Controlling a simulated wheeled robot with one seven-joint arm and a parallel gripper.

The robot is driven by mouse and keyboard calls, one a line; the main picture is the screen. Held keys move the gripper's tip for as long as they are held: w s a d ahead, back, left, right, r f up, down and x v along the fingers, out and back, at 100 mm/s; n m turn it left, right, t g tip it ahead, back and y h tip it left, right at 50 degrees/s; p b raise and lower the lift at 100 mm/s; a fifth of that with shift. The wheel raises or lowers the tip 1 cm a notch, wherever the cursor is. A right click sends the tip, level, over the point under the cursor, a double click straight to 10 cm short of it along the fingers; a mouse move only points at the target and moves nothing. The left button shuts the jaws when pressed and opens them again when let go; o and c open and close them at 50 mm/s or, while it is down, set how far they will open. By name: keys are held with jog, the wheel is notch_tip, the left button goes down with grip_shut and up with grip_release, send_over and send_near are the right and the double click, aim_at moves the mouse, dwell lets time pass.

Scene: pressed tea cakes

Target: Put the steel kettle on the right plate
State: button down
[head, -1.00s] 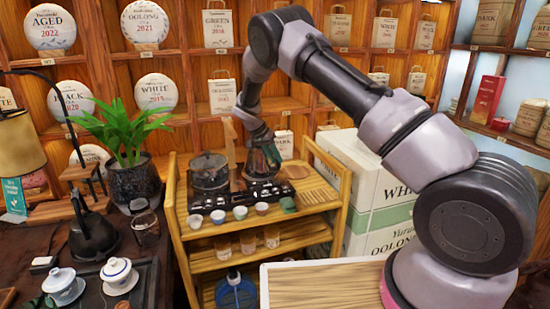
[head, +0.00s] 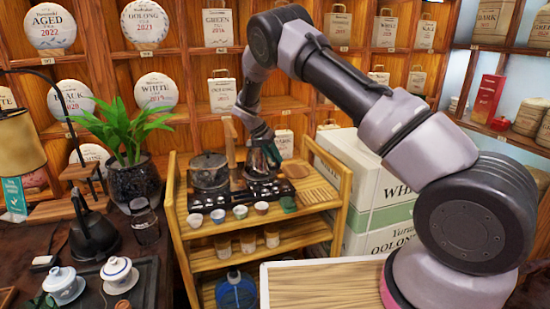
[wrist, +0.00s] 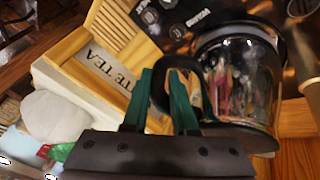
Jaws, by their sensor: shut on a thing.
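The steel kettle (head: 259,163) is shiny and reflective with a dark handle. It is at the right half of the black two-plate hob (head: 216,203) on the wooden cart. In the wrist view the kettle (wrist: 240,80) fills the right side. My gripper (wrist: 166,98), with green fingers, is shut on its dark handle (wrist: 178,66). The right plate is hidden under or behind the kettle in the head view, and I cannot tell whether the kettle touches it. A lidded pot (head: 209,172) stands on the left plate.
Several small cups (head: 240,212) line the cart's front edge. A slatted wooden tray (head: 316,192) lies right of the hob. A wooden post (head: 231,143) rises behind it. White boxes (head: 372,195) stand right of the cart; a potted plant (head: 133,180) stands left.

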jog(key=shift+f, duration=0.55)
jog(key=c, duration=1)
grip_release()
jog(key=shift+f, duration=0.1)
jog(key=v, duration=1.1)
